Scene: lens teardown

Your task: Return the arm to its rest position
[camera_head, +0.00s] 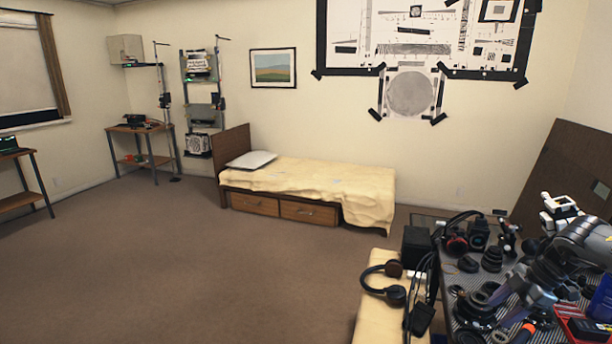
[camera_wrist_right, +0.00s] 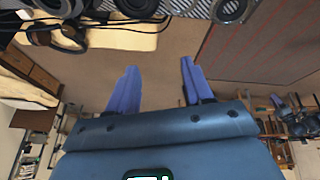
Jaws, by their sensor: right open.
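My right gripper (camera_head: 508,308) hangs over the cluttered worktable at the lower right of the head view, with my grey-blue arm coming in from the right edge. In the right wrist view its two blue-purple fingers (camera_wrist_right: 158,64) are spread apart with nothing between them. Dark lens parts (camera_head: 492,259) stand on the striped tabletop close to it. In the wrist view, ring-shaped lens parts (camera_wrist_right: 232,10) show along the top edge. I cannot tell whether the fingers touch anything on the table. My left gripper does not show.
Headphones (camera_head: 384,285) lie on a yellow-covered surface left of the table, beside a black box (camera_head: 416,247). A blue bin (camera_head: 601,298) and a red tray (camera_head: 567,322) are at the right. A brown board (camera_head: 566,165) leans behind. The carpet (camera_head: 200,270) is clear.

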